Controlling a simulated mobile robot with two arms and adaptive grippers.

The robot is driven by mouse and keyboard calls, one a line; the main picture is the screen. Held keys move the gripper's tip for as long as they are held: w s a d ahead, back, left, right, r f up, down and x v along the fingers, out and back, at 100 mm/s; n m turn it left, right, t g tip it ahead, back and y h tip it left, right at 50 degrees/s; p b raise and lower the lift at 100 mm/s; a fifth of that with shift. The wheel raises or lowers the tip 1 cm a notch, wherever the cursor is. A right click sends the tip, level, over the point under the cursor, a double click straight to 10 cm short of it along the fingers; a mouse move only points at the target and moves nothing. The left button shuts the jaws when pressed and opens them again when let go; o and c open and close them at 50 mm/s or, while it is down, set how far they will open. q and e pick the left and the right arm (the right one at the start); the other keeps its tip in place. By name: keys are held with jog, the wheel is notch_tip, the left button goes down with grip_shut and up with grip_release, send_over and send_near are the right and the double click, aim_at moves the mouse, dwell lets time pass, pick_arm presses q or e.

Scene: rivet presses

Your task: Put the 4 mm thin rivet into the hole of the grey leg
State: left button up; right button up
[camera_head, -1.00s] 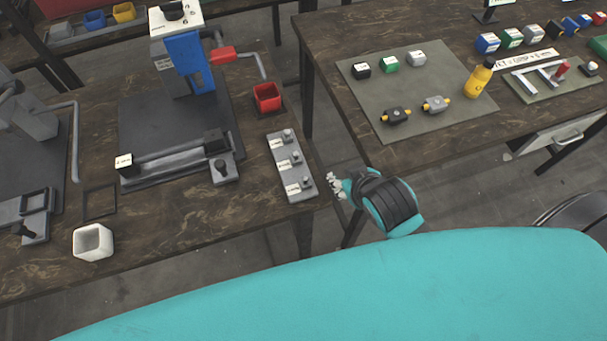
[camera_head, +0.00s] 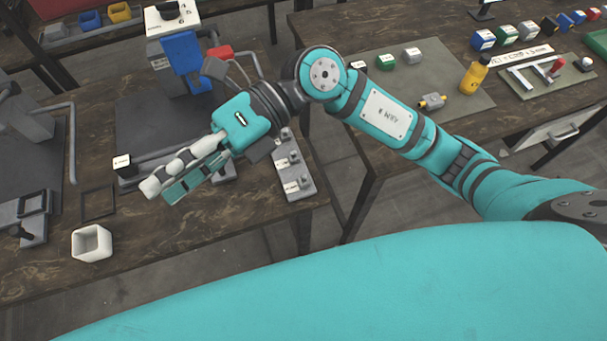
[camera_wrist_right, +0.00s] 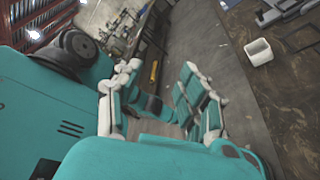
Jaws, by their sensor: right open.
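My right gripper (camera_head: 160,193) is open and empty above the press table, its fingers toward the lower left. Its two spread finger sets also show in the wrist view (camera_wrist_right: 160,80). A grey rack (camera_head: 307,190) with labelled spots and small grey pieces stands at the table's right edge, behind and right of the gripper. I cannot tell which piece is the 4 mm thin rivet. A fixture with a white-labelled block (camera_head: 123,163) lies at the press, partly hidden by the gripper. I cannot make out the grey leg or its hole. My left gripper is out of view.
A white cup (camera_head: 91,258) stands at the table's front; it also shows in the wrist view (camera_wrist_right: 259,51). The blue press part (camera_head: 183,60) rises behind the gripper. The right table holds a mat (camera_head: 470,108), a yellow bottle (camera_head: 474,77) and several blocks. A floor gap separates the tables.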

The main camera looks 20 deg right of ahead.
jog(key=w+d+f+n+t+h, duration=0.1)
jog(key=d+f+h, duration=0.2)
jog(key=f+h, duration=0.25)
jog(key=m+t+h, duration=0.1)
jog(key=t+h, duration=0.4)
jog(key=h, duration=0.5)
send_near(304, 176)
jog(key=f, duration=0.1)
jog(key=f+p, duration=0.2)
jog(key=f, duration=0.1)
jog(key=shift+w+d, duration=0.1)
jog(key=shift+w, duration=0.15)
notch_tip(304, 176, down, 5)
jog(key=shift+s+r+p, duration=0.1)
jog(key=shift+p, duration=0.85)
jog(key=shift+f, duration=0.35)
grip_shut()
